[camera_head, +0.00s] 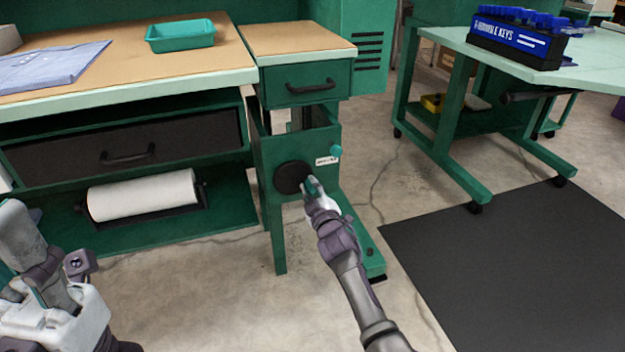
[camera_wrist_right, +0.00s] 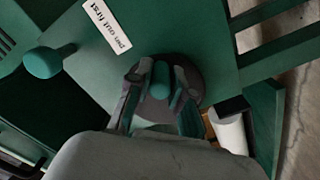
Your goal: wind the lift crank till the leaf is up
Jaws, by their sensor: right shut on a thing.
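The lift crank is a dark round disc (camera_head: 292,177) on the front of a green stand, with a green handle knob (camera_wrist_right: 160,80) on it. My right gripper (camera_head: 312,186) is shut on this knob, its fingers on either side in the wrist view. The wood-topped leaf (camera_head: 295,40) sits above a green drawer, beside the main bench; I cannot tell whether their tops are exactly level. A green pin knob (camera_head: 336,151) stands out by a white label (camera_wrist_right: 105,25) reading like "pin out first". My left gripper (camera_head: 50,270) is at the lower left, away from the crank; its opening is unclear.
The main bench (camera_head: 130,75) carries a teal tray (camera_head: 181,36) and a folded blue cloth (camera_head: 50,67). A paper roll (camera_head: 142,195) hangs beneath it. A wheeled table (camera_head: 450,40) with a blue key box (camera_head: 515,38) and a black mat (camera_head: 480,270) lie to the right.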

